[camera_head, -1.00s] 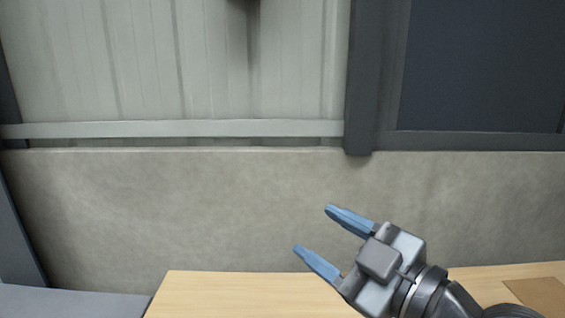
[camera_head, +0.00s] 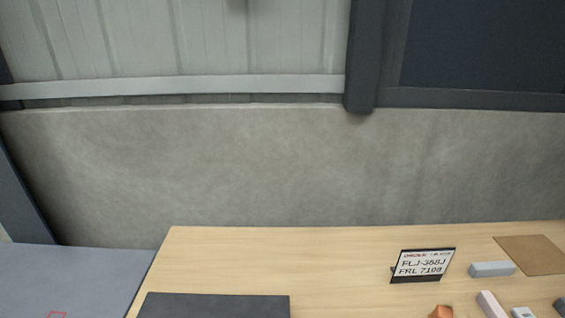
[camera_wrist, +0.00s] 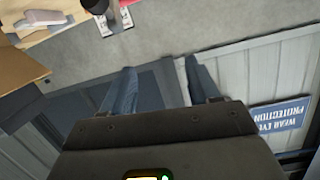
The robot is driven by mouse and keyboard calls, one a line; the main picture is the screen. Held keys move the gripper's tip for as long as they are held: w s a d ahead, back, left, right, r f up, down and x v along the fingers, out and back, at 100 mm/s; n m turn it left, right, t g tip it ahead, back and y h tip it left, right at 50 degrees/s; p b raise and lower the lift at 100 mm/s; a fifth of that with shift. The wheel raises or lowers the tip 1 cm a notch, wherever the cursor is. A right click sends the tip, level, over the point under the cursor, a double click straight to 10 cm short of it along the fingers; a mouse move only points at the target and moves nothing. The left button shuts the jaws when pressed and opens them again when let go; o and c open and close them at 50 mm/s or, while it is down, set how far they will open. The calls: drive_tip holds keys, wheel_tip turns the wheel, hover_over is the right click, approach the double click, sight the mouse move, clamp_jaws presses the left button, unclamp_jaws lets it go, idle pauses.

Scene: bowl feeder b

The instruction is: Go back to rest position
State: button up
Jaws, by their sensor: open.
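My gripper (camera_wrist: 157,90) shows in the wrist view, with its two blue fingers spread apart and nothing between them. Behind the fingers in that view are the concrete wall and the grey panelled wall, so it is clear of the table. My gripper is out of the head view. The wooden table (camera_head: 230,262) fills the lower part of the head view.
On the table stand a small sign with printed letters (camera_head: 423,265), a grey-blue block (camera_head: 491,269), a brown flat panel (camera_head: 532,254), an orange piece (camera_head: 441,312) and a dark mat (camera_head: 213,306). A blue sign (camera_wrist: 279,117) is on the wall. The table's middle is clear.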

drive_tip(key=s+d+n, duration=0.2)
drive_tip(key=s+d, duration=0.3)
drive_tip(key=s, duration=0.6)
drive_tip(key=shift+g, duration=0.4)
wheel_tip(320, 180, down, 9)
drive_tip(key=b, duration=1)
drive_tip(key=shift+w+a, duration=0.1)
drive_tip(key=shift+w, duration=0.05)
drive_tip(key=shift+o, duration=0.4)
drive_tip(key=shift+r, duration=0.1)
drive_tip(key=shift+r, duration=0.1)
